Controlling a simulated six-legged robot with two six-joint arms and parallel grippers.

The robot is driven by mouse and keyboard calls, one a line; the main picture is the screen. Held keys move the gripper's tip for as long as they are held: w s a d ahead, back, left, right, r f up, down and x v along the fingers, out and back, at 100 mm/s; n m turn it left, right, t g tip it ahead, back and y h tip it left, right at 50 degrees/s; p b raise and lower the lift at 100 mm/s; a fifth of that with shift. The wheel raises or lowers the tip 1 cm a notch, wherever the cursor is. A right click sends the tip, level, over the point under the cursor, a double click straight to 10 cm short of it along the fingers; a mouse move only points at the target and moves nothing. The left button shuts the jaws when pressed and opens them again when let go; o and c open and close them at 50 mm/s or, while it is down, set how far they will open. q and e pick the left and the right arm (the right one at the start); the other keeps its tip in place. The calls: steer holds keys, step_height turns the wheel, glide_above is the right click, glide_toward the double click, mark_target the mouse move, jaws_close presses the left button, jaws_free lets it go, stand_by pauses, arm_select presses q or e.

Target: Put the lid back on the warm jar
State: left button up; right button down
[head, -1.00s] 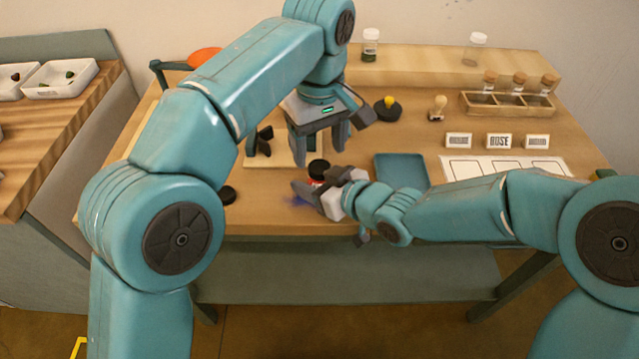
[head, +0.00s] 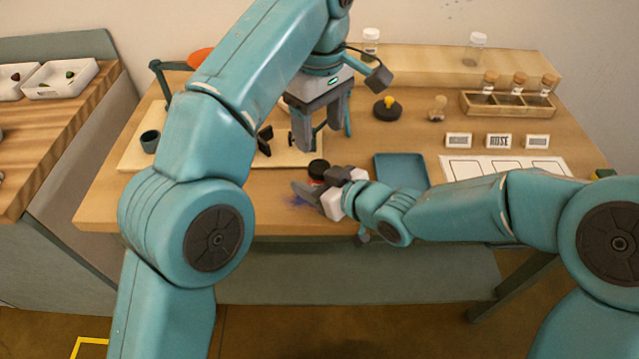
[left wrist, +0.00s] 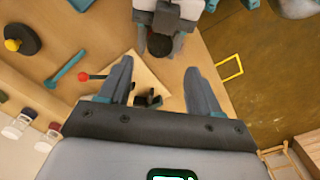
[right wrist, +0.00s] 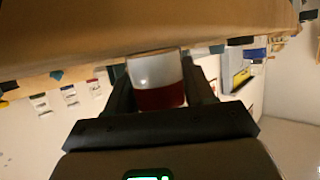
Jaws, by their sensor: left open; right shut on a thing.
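The jar (head: 316,181) stands near the front of the table, showing a red band under a dark round top that looks like its lid (head: 318,166). My right gripper (head: 320,187) is shut on the jar's side. In the right wrist view the jar (right wrist: 157,80) shows a pale part and a red part between the fingers; its top is hidden there. My left gripper (head: 318,140) is open and empty, behind and above the jar. In the left wrist view the dark top (left wrist: 160,45) lies beyond the open fingers, apart from them.
A pale board (head: 128,158) with a small dark cup (head: 150,141) lies left. A blue tray (head: 402,171) is right of the jar. A yellow-knobbed black disc (head: 387,108), a stamp (head: 437,108) and a vial rack (head: 508,105) stand behind.

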mark_target(319, 167)
arm_select(q)
steer(key=shift+f, duration=4.05)
steer(key=c, duration=1.1)
steer(key=shift+o, duration=0.2)
steer(key=m, duration=0.3)
steer(key=o, duration=1.2)
steer(key=shift+c, duration=0.2)
